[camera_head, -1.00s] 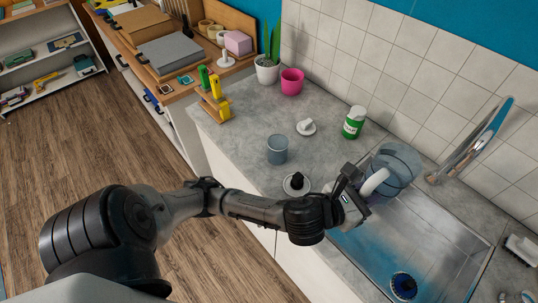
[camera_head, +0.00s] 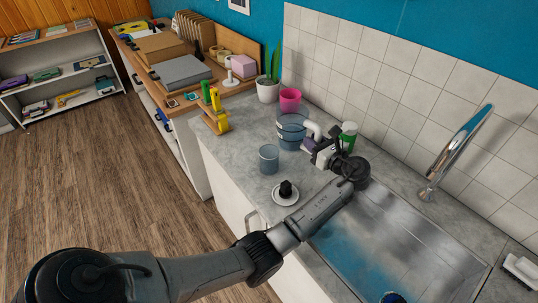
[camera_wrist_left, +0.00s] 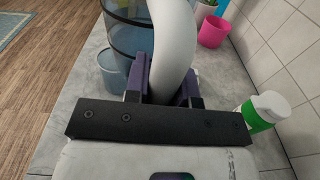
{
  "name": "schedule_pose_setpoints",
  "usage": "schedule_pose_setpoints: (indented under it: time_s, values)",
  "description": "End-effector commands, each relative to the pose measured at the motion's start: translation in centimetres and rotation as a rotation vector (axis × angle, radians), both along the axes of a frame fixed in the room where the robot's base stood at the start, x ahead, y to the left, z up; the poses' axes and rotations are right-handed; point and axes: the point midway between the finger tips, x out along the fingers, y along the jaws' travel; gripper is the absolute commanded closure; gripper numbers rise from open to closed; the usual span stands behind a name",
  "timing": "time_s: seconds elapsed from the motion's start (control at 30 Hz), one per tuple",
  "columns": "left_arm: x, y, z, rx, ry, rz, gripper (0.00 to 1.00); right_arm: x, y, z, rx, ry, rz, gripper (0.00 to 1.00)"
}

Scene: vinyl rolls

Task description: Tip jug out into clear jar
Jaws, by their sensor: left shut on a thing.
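The jug (camera_head: 291,132) is a see-through blue vessel with a thick white handle (camera_head: 313,129). My left gripper (camera_head: 316,147) is shut on that handle. The jug looks about upright, behind the clear jar (camera_head: 269,159); I cannot tell how far it is above the counter. The clear jar stands upright on the counter, a little nearer to me. In the left wrist view, the white handle (camera_wrist_left: 173,38) passes between my gripper's fingers (camera_wrist_left: 163,88). The jug (camera_wrist_left: 128,38) is at the upper left there, and the jar (camera_wrist_left: 112,72) shows below it, partly hidden. My right gripper is out of view.
A green and white bottle (camera_head: 348,134) stands right of my gripper. A pink pot (camera_head: 290,99) and a potted plant (camera_head: 268,88) stand behind the jug. A white dish with a black top (camera_head: 286,193) lies in front of the jar. The sink (camera_head: 400,235) is at right.

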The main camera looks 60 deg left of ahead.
Motion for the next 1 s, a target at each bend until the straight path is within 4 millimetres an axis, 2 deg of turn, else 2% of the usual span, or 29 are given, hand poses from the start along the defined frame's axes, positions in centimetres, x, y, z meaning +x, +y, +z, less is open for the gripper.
schedule_pose_setpoints:
  time_s: [0.1,0.4,0.67,1.0]
  values:
    - [0.4,-1.2,-1.6,0.01,0.006,0.113,1.0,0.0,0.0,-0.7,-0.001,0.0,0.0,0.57]
    - [0.9,-3.7,-3.0,0.033,0.012,0.226,1.0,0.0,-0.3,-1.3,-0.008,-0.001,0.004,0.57]
    - [0.9,-4.0,-4.0,0.016,0.003,0.235,1.0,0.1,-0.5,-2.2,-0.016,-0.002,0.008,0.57]
    - [1.0,-4.1,-6.6,-0.06,-0.025,0.233,1.0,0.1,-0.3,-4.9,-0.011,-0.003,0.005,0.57]
